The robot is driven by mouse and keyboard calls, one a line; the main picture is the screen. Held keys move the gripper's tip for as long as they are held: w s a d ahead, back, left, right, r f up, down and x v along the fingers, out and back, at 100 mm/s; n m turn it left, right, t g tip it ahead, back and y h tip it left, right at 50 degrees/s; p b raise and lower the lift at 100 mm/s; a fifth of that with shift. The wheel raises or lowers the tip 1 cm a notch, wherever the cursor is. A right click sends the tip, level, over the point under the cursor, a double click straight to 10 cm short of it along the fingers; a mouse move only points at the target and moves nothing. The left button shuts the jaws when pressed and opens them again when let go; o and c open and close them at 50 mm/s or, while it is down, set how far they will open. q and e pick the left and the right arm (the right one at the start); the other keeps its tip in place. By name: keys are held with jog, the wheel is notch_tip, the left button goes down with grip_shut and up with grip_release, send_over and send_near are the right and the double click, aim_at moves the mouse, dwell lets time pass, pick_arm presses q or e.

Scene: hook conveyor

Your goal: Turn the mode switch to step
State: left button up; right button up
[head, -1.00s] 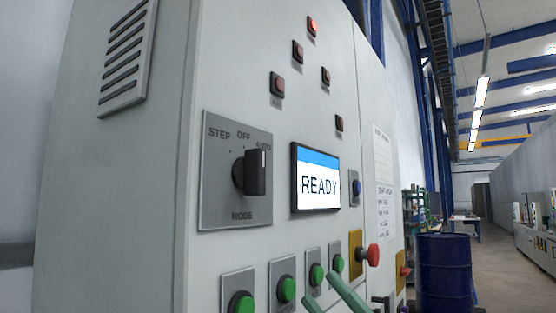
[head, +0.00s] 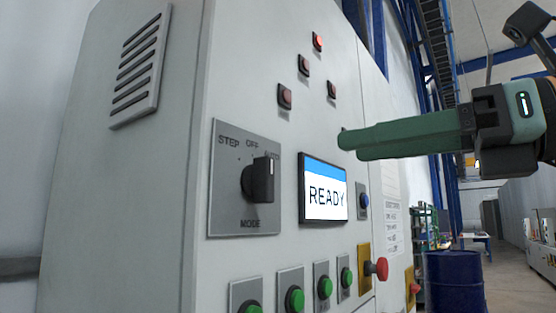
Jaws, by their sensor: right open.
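The mode switch (head: 260,180) is a black knob on a grey square plate (head: 228,215) on the cabinet front. The plate is marked STEP, OFF and AUTO along its top and MODE below. The knob stands toward AUTO, partly covering that word's edge. My right gripper (head: 348,141) comes in from the right with green fingers pointing left. It is open and empty, up and to the right of the knob, apart from it. Its fingers overlap each other in this view. My left gripper is not in view.
A display (head: 325,195) reading READY sits right of the switch plate. Green buttons (head: 295,299) line the panel below, with a red mushroom button (head: 378,269) to their right. Small red lamps (head: 318,41) are above. A blue drum (head: 453,282) stands on the floor beyond.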

aim_at(272, 158)
jog(key=p+x, duration=0.1)
jog(key=x, duration=0.4)
jog(key=p+x, duration=0.1)
jog(key=x, duration=0.4)
jog(key=shift+w+a+r, duration=0.2)
jog(key=shift+w, duration=0.2)
jog(key=shift+w+a, duration=0.2)
jog(key=shift+a, duration=0.1)
jog(key=shift+w+a, duration=0.2)
jog(key=shift+a, duration=0.05)
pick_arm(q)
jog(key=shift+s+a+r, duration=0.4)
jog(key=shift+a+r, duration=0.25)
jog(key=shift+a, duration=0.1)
pick_arm(e)
jog(key=shift+f, duration=0.1)
jog(key=shift+c, duration=0.2)
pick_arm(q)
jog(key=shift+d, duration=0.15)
pick_arm(e)
grip_shut()
